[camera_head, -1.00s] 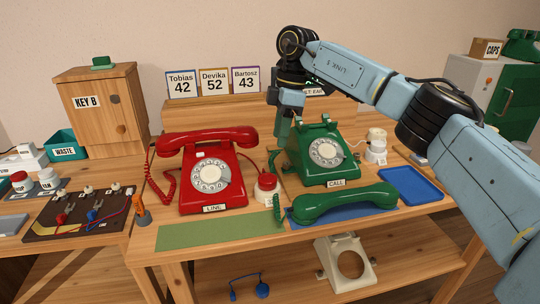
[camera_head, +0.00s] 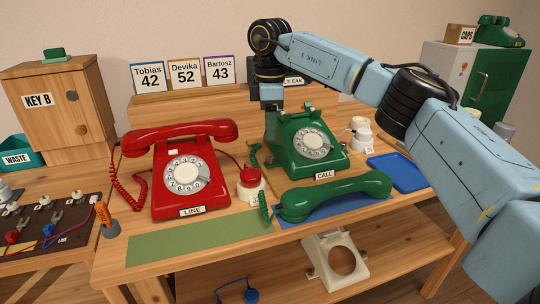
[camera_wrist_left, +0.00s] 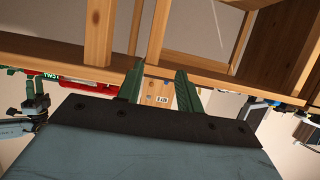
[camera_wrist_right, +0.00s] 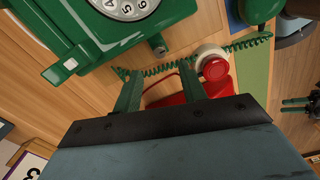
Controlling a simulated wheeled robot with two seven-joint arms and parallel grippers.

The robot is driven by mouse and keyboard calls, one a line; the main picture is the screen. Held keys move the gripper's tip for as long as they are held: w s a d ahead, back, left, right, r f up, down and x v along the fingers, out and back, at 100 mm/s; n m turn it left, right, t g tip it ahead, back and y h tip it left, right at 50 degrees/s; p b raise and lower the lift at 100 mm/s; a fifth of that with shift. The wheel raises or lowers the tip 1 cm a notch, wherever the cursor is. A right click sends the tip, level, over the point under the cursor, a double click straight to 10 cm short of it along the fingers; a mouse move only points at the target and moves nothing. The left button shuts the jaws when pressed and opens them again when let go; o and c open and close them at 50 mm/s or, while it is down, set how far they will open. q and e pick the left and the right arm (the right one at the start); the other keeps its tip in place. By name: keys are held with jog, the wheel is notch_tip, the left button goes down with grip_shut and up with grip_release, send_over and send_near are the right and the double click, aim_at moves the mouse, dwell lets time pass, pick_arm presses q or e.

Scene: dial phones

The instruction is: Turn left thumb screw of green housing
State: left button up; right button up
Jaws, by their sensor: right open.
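The green phone housing (camera_head: 303,145) with its dial stands upright on the table, its receiver (camera_head: 335,196) lying in front on a blue mat. In the right wrist view the housing (camera_wrist_right: 110,32) shows at the upper left, with a small metal thumb screw (camera_wrist_right: 157,44) on its side. My right gripper (camera_wrist_right: 160,72) is open and empty, its fingertips a short way from that screw and apart from it. In the head view this gripper (camera_head: 271,104) is at the housing's left rear, its fingers partly hidden. My left gripper (camera_wrist_left: 156,76) is open and empty, away from the phone.
The red phone (camera_head: 186,172) stands left of the green one, with a red-topped white jar (camera_head: 249,184) between them. A coiled green cord (camera_wrist_right: 165,70) runs close to my right fingers. A blue tray (camera_head: 397,172) lies right. The green mat (camera_head: 195,238) is bare.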

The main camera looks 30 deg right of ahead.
aim_at(270, 156)
notch_tip(270, 156, down, 4)
jog(key=shift+r+b, duration=0.1)
jog(key=shift+b, duration=0.55)
notch_tip(270, 156, down, 3)
jog(key=shift+f+b, duration=0.15)
jog(key=shift+b, duration=0.55)
pick_arm(q)
notch_tip(270, 156, up, 12)
jog(key=d+t+h, duration=0.2)
jog(key=t+h, duration=0.1)
jog(key=t, duration=0.5)
jog(key=shift+d, duration=0.15)
pick_arm(e)
jog(key=shift+f, duration=0.2)
pick_arm(q)
jog(key=shift+r, duration=0.1)
pick_arm(e)
jog(key=shift+c, duration=0.3)
pick_arm(q)
jog(key=shift+w, duration=0.1)
pick_arm(e)
grip_shut()
